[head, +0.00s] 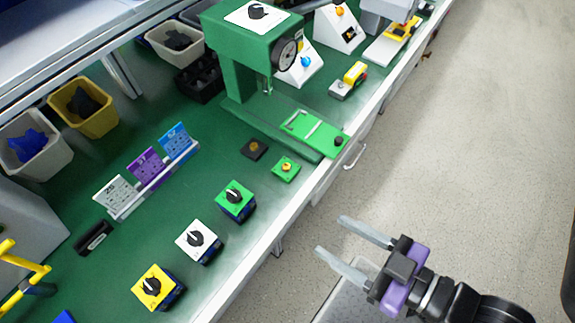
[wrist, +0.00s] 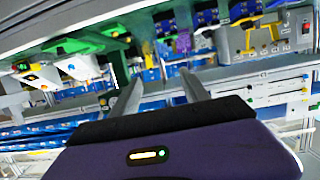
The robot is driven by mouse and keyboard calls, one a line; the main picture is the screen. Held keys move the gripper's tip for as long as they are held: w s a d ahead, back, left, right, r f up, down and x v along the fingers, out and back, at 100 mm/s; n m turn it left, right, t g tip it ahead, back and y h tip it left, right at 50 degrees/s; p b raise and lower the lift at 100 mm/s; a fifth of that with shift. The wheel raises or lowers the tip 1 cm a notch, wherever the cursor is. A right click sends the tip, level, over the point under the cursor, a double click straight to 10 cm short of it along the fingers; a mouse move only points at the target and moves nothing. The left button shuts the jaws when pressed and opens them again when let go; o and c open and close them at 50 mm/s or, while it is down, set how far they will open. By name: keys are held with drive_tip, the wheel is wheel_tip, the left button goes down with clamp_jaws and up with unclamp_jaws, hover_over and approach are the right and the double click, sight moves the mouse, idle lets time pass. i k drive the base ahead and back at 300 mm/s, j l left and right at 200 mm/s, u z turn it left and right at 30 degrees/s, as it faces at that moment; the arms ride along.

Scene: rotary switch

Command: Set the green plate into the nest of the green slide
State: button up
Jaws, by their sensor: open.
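The green plate (head: 285,169) is a small square with a yellow-orange centre piece. It lies on the green bench top near the front edge. The green slide (head: 334,143) sticks out from the base of a green press-like machine (head: 236,60). A light rectangular frame (head: 312,127) lies on the slide; whether this is the nest I cannot tell. My gripper (head: 332,237) is open and empty, in front of the bench edge over the floor, apart from the plate and slide. In the wrist view its two fingers (wrist: 155,90) point toward the bench.
A dark square piece (head: 254,149) lies beside the plate. Green, white (head: 198,241) and yellow (head: 158,287) rotary switch boxes stand along the front. A card holder (head: 150,170) and bins (head: 90,107) are behind. The floor (head: 470,150) at right is clear.

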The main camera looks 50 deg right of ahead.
sight(318, 135)
drive_tip(key=i+j, duration=0.2)
drive_tip(key=j, duration=0.2)
drive_tip(key=i+j, duration=0.15)
drive_tip(key=j, duration=0.2)
drive_tip(key=i+j+z, duration=0.1)
drive_tip(key=j, duration=0.3)
drive_tip(key=i, duration=0.1)
